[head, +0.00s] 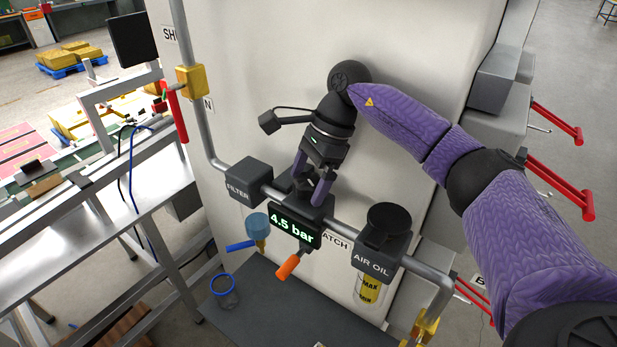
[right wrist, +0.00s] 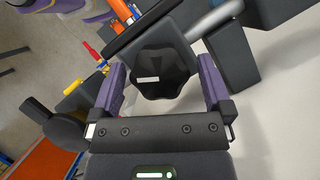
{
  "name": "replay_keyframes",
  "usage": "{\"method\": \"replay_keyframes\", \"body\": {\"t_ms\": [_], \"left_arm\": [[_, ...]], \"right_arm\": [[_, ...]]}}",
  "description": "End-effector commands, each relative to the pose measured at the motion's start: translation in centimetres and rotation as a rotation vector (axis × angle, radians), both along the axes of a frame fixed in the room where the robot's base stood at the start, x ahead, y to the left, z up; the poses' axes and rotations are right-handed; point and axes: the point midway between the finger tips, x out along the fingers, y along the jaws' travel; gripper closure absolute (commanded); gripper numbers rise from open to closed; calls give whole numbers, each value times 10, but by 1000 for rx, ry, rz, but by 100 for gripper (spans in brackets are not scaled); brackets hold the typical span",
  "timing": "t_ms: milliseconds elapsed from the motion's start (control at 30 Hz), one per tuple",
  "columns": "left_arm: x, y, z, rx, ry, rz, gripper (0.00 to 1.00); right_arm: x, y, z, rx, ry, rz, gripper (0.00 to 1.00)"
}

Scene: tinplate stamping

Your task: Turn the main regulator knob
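The main regulator knob is black and lobed with a white mark (right wrist: 162,70); in the head view it is small and partly hidden (head: 303,184). It sits on top of the regulator body, whose display (head: 293,227) reads 4.5 bar in green. My right gripper (head: 311,181) comes down over the knob from above. In the right wrist view its purple fingers (right wrist: 160,66) stand one on each side of the knob, with narrow gaps showing, so it looks open around the knob. My left gripper is not in view.
The filter block (head: 249,181) is left of the regulator and the air oil unit (head: 382,245) right, all along a grey pipe. An orange-handled valve (head: 289,266) hangs below. The pale machine panel (head: 250,60) stands behind. Red handles (head: 560,185) stick out at right.

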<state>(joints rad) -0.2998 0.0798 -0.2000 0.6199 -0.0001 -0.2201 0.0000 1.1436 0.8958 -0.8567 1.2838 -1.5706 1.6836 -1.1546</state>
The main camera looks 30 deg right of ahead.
Motion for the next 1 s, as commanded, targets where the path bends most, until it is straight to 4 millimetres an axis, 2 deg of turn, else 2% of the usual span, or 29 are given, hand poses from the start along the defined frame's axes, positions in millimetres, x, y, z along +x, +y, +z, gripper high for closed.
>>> {"method": "replay_keyframes", "body": {"t_ms": [133, 233, 500, 633, 767, 1000], "left_arm": [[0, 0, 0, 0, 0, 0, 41], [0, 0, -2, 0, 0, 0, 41], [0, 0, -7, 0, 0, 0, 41], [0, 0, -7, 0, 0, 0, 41], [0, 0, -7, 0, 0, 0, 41], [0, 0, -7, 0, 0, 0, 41]], "right_arm": [[0, 0, 0, 0, 2, 1, 0], [0, 0, 8, 1, -1, 2, 0], [1, 0, 67, 1, -2, 0, 0], [1, 0, 89, 1, -2, -1, 0], [0, 0, 99, 1, 0, 0, 0], [0, -1, 100, 0, 1, 0, 0]]}}
